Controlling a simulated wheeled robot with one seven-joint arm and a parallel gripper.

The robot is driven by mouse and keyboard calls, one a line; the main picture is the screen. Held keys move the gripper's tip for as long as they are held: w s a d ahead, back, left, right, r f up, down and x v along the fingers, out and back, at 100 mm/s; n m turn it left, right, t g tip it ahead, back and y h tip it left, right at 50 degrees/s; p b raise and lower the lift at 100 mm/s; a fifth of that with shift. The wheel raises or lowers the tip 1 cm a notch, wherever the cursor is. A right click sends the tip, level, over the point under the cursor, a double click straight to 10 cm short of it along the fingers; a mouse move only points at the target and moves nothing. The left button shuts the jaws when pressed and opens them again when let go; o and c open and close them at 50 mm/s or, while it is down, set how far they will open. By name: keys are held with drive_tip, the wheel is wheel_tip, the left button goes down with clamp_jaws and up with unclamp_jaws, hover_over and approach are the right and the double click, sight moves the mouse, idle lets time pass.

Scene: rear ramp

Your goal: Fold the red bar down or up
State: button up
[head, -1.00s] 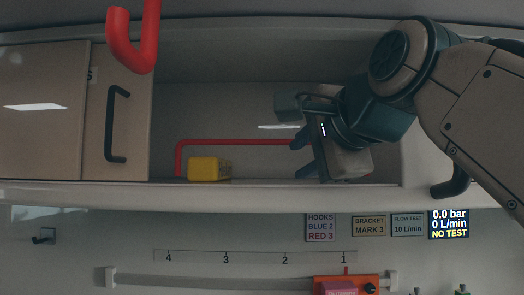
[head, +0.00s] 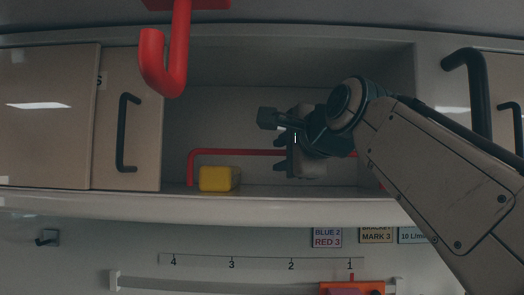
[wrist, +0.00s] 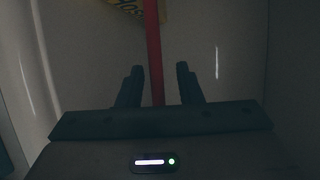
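The red bar (head: 235,152) is a bent rail low inside the open cabinet compartment, with its long part level and its left end turned down. Its right part is partly hidden behind my gripper (head: 282,155). My gripper reaches into the compartment from the right, at the middle of the bar. In the wrist view, the red bar (wrist: 153,50) runs between the two dark fingers of my gripper (wrist: 159,72), with a gap on each side. The fingers are apart and I see no grip on the bar.
A yellow block (head: 215,179) sits at the left end of the compartment floor, near the bar. A thick red hook (head: 178,60) hangs from above at upper left. A closed cabinet door (head: 143,100) with a dark handle bounds the left. A scale (head: 262,262) lies below.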

drive_tip(key=shift+w+a, duration=0.3)
drive_tip(key=shift+a, duration=0.35)
drive_tip(key=shift+w+d, duration=0.1)
drive_tip(key=shift+d, duration=0.2)
clamp_jaws()
drive_tip(key=b, duration=0.2)
drive_tip(key=shift+s+f+t+b, duration=0.25)
drive_tip(key=shift+t+b, duration=0.05)
drive_tip(key=shift+t, duration=0.1)
drive_tip(key=shift+r, duration=0.4)
